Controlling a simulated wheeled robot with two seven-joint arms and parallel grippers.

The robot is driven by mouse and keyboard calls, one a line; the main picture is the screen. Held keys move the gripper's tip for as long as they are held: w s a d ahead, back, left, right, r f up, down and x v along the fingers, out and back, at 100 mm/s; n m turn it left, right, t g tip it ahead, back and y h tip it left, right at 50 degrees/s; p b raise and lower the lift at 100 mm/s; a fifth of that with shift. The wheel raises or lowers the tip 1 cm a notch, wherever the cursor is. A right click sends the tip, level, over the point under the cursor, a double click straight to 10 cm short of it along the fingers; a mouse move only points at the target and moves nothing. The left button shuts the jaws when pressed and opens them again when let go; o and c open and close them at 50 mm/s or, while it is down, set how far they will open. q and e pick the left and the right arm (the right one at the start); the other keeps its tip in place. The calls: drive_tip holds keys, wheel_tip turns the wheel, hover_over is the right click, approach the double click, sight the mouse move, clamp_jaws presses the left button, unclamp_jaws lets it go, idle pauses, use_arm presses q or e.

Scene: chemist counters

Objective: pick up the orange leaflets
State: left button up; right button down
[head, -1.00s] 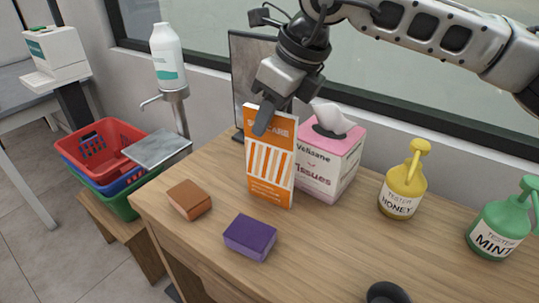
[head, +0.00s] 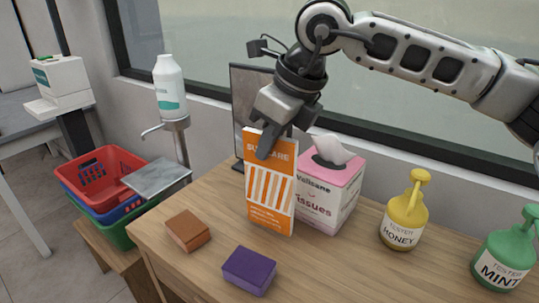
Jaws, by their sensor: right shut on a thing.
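The orange leaflets (head: 270,190) form an upright orange and white striped stack in front of the tissue box on the wooden counter. My right gripper (head: 268,142) comes down from above and is shut on the top edge of the leaflets. One finger lies across their front and covers part of the printed title. The other finger is hidden behind them. I cannot tell whether their lower edge touches the counter. My left gripper is not in view.
A pink tissue box (head: 330,190) stands close behind the leaflets. A brown block (head: 188,230) and a purple block (head: 249,270) lie in front. Yellow (head: 404,215) and green (head: 505,255) pump bottles stand right. A dark screen (head: 243,100) is behind. Stacked baskets (head: 100,180) stand left.

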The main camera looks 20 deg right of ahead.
drive_tip(key=s+d+r+b, duration=0.3)
drive_tip(key=s+d+r, duration=0.1)
drive_tip(key=s+r, duration=0.7)
drive_tip(key=shift+s+r, duration=0.35)
drive_tip(key=shift+s, duration=0.9)
drive_tip(key=shift+a, duration=0.1)
